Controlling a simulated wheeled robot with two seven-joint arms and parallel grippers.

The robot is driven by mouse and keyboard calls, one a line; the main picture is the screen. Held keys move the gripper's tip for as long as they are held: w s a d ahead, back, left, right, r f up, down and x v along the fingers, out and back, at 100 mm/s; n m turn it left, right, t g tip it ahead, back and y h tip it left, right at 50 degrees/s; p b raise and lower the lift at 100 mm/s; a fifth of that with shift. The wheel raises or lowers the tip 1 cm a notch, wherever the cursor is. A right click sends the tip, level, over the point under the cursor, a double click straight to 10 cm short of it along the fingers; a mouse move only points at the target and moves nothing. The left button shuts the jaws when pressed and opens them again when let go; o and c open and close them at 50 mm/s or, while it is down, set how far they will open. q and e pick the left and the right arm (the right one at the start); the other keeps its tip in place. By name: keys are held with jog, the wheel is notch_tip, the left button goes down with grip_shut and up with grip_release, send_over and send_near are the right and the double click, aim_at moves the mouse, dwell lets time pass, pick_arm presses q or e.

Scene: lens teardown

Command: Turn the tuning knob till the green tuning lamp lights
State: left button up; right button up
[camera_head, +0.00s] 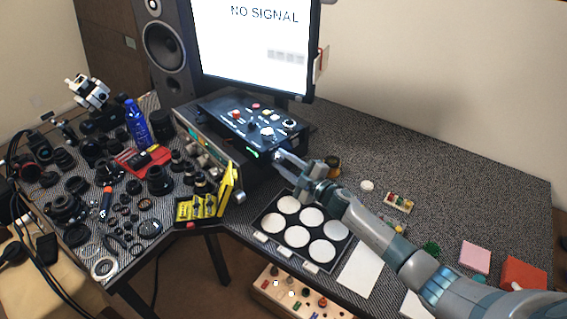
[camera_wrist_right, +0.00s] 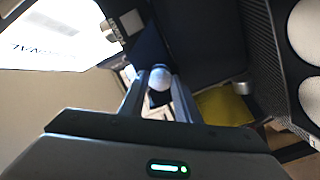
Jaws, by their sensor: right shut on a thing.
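A dark box-shaped unit (camera_head: 262,174) stands below the monitor, with a control panel (camera_head: 245,117) of knobs and buttons on top. My right gripper (camera_head: 278,158) reaches in from the right to the unit's front right side. In the right wrist view its two fingers (camera_wrist_right: 160,90) are closed on a pale round knob (camera_wrist_right: 160,77), apparently the tuning knob. The fingers hide most of the knob in the head view. A small green bright strip (camera_head: 252,152) shows on the unit's front edge; I cannot tell whether it is the tuning lamp. My left gripper is not in view.
The monitor (camera_head: 250,50) reads NO SIGNAL. A black tray with white discs (camera_head: 257,223) lies below my right gripper. Lens parts and a blue bottle (camera_head: 137,124) crowd the left. The table's back right is clear.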

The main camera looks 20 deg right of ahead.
jog(key=o, duration=1)
jog(key=shift+o, duration=0.2)
jog(key=shift+s, duration=0.1)
jog(key=b+v, duration=0.4)
jog(key=v, duration=1.3)
jog(key=shift+d, duration=0.2)
jog(key=shift+s, duration=0.1)
